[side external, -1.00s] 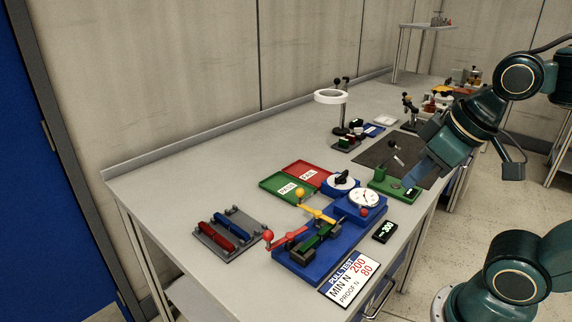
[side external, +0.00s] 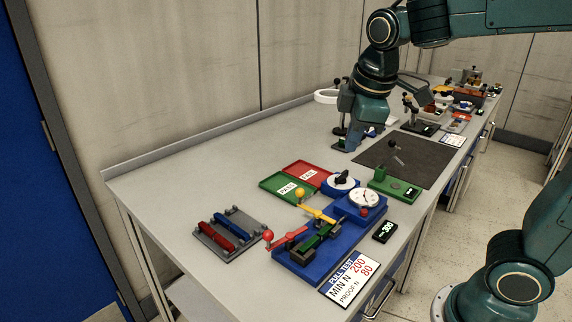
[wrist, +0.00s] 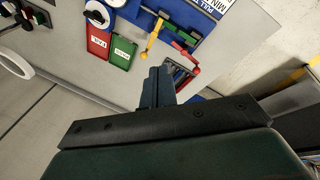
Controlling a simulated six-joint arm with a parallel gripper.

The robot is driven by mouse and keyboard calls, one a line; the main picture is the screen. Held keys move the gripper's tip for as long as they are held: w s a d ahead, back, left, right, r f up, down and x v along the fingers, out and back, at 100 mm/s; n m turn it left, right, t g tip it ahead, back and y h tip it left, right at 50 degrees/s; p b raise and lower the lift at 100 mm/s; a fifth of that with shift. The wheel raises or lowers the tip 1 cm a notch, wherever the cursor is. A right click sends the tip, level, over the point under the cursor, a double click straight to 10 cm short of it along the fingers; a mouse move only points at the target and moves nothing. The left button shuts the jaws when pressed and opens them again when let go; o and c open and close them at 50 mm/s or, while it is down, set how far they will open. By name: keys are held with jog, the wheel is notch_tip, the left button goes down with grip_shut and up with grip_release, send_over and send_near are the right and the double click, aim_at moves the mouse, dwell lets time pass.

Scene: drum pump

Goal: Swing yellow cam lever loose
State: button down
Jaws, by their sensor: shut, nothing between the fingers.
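The yellow cam lever (side external: 318,214) with its yellow ball knob (side external: 299,194) sits on the blue pull-test fixture (side external: 296,266), pointing toward the green tray. It also shows in the wrist view (wrist: 152,40). A red lever with a red ball (side external: 268,235) lies beside it on the same fixture. My gripper (side external: 349,142) is shut and empty, above the back part of the bench, behind the fixture and apart from both levers. In the wrist view its closed fingers (wrist: 157,85) point toward the fixture.
A green PASS tray (side external: 282,186) and red FAIL tray (side external: 308,173) lie between my gripper and the fixture. A dial gauge (side external: 364,197) sits behind the lever. A grey rack with red and blue parts (side external: 222,234) is at left. A ring lamp (side external: 327,97) stands close to my gripper.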

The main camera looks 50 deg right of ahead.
jog(key=w+a+f+n+g+h, duration=0.1)
jog(key=w+a+f+n, duration=0.1)
jog(key=w+f+n, duration=0.2)
jog(key=w+a+f+n+g+h, duration=0.1)
jog(key=w+f+n, duration=0.4)
jog(key=w, duration=0.6)
jog(key=shift+w+a+n+g, duration=0.2)
jog(key=shift+a+n+g, duration=0.35)
jog(key=shift+a, duration=0.8)
jog(key=d+f, duration=0.7)
jog(key=f, duration=0.3)
jog(key=shift+f, duration=0.15)
